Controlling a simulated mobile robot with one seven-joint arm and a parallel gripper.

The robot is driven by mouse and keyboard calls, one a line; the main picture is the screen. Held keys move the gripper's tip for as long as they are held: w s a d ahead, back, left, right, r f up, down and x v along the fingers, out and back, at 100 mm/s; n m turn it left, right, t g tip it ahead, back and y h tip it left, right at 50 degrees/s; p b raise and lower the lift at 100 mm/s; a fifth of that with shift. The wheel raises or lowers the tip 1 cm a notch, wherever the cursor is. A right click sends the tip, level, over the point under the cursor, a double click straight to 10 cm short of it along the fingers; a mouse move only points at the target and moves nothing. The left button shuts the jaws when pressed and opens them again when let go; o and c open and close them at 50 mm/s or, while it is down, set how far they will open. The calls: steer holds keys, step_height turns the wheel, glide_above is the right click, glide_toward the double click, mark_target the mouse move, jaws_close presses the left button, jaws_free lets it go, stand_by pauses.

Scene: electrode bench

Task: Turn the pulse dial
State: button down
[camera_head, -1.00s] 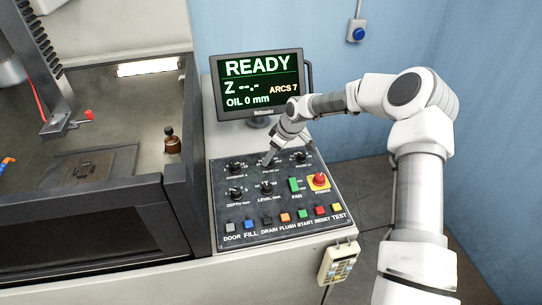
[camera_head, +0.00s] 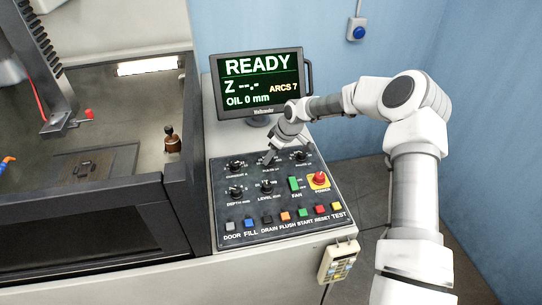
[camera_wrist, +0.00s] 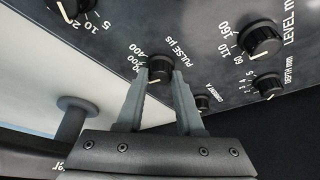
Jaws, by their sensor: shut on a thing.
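The pulse dial (camera_wrist: 160,65) is a small round black knob below the white "PULSE µs" lettering in the wrist view, with 200 and 400 printed beside it. My gripper (camera_wrist: 162,74) is shut on it, with one grey finger on each side of the knob. In the head view my gripper (camera_head: 269,157) reaches down to the upper middle of the black control panel (camera_head: 234,209), and its fingers largely hide the pulse dial there. I cannot tell exactly where the dial's pointer stands.
Other dials stand close by: level (camera_head: 266,187), depth (camera_head: 235,192) and current (camera_wrist: 202,103). A green fan switch (camera_head: 294,184), a red power knob (camera_head: 319,178) and a row of coloured buttons sit nearer the front. The monitor (camera_head: 258,84) behind reads READY.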

steer(key=shift+f+b, duration=0.1)
steer(key=shift+b, duration=0.4)
steer(key=shift+f+m+t+h+b, duration=0.1)
steer(key=shift+m+t+h+b, duration=0.25)
steer(key=shift+m+b, duration=0.8)
steer(key=m+h+b, duration=0.1)
steer(key=m+b, duration=0.2)
steer(key=b, duration=0.1)
steer(key=shift+s+a+t, duration=0.15)
steer(key=shift+t, duration=0.2)
steer(key=shift+r+m, duration=0.2)
steer(key=shift+m, duration=0.15)
steer(key=c, duration=0.5)
jaws_free()
steer(key=shift+c, duration=0.2)
steer(key=shift+r, duration=0.1)
